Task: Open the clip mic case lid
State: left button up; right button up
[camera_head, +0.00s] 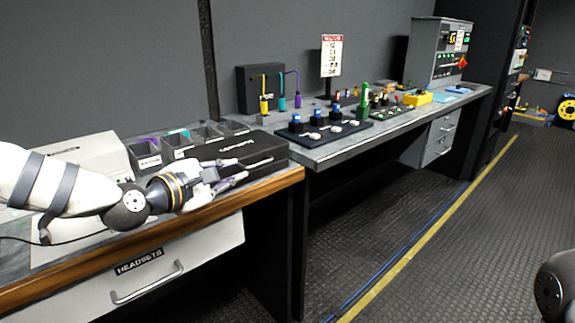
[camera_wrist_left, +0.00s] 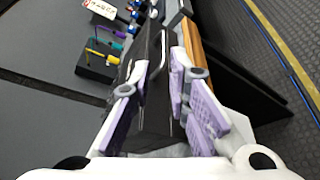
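The clip mic case appears to be the flat black case (camera_head: 258,147) with pale lettering on the wooden-edged bench at left. Its lid looks shut. My left gripper (camera_head: 240,169) is at the front of the case, its fingers pointing right along it. The fingers are apart and look empty. In the left wrist view the dark case (camera_wrist_left: 155,115) shows between the two spread fingers of the left gripper (camera_wrist_left: 158,62). I cannot tell whether a finger touches the case. My right gripper is not in view.
Open grey bins (camera_head: 178,142) stand left of the case. A drawer marked HEADSETS (camera_head: 180,275) is below the bench's wooden edge (camera_head: 275,180). A grey counter (camera_head: 330,150) to the right carries a black tray, small devices and a green bottle (camera_head: 363,102). The floor (camera_head: 470,240) is clear.

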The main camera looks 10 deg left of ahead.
aim_at(257, 165)
pick_arm(q)
jog(key=x, duration=0.3)
jog(key=b+x, duration=0.1)
jog(key=x, duration=0.2)
jog(key=f+x, duration=0.1)
jog(key=x, duration=0.2)
jog(key=shift+w+d+b, duration=0.15)
jog(key=shift+w+b, duration=0.1)
jog(key=shift+b, duration=0.1)
jog(key=shift+w+d, duration=0.2)
jog(key=shift+w, duration=0.35)
jog(key=shift+r, duration=0.1)
grip_shut()
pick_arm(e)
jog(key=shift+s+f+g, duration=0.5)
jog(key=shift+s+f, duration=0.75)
